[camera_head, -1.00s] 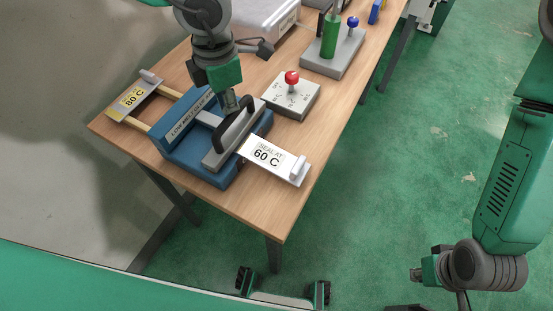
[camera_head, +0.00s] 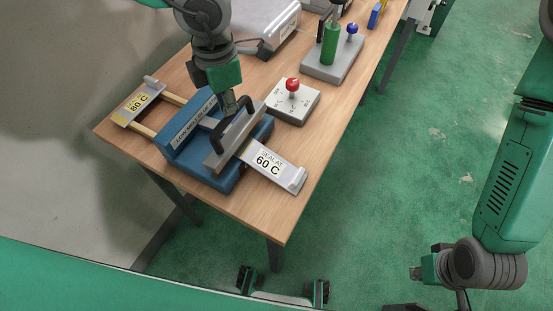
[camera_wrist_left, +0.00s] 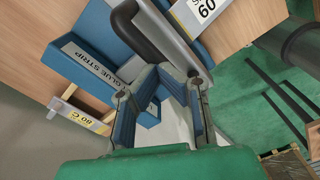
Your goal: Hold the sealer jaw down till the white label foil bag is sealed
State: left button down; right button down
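The blue sealer (camera_head: 195,170) stands near the end of the table. Its grey jaw bar (camera_head: 222,152) carries a black arched handle (camera_head: 232,128), which also shows in the left wrist view (camera_wrist_left: 150,35). My left gripper (camera_head: 231,103) is at the handle's far end, seemingly against it. In the left wrist view its fingers lean together toward the handle; whether they are closed is unclear. A plate marked 60 C (camera_head: 268,163) sticks out at the right and an 80 C plate (camera_head: 138,103) at the left. I cannot make out the foil bag.
A grey box with a red knob (camera_head: 292,88) stands behind the sealer. Beyond it are a stand with a green cylinder (camera_head: 329,45) and a pale machine (camera_head: 265,22). The wooden table top (camera_head: 285,205) is bare toward the near right corner. Green floor lies to the right.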

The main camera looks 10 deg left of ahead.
pick_arm(q)
notch_tip(320, 180, up, 4)
jog(key=p, duration=0.3)
jog(key=shift+s+d+f, duration=0.1)
jog(key=shift+d+f, duration=0.05)
jog(key=shift+f, duration=0.1)
jog(key=shift+d+r, duration=0.1)
jog(key=shift+r, duration=0.15)
notch_tip(320, 180, up, 3)
jog(key=shift+r, duration=0.15)
notch_tip(320, 180, up, 4)
jog(key=shift+f, duration=0.2)
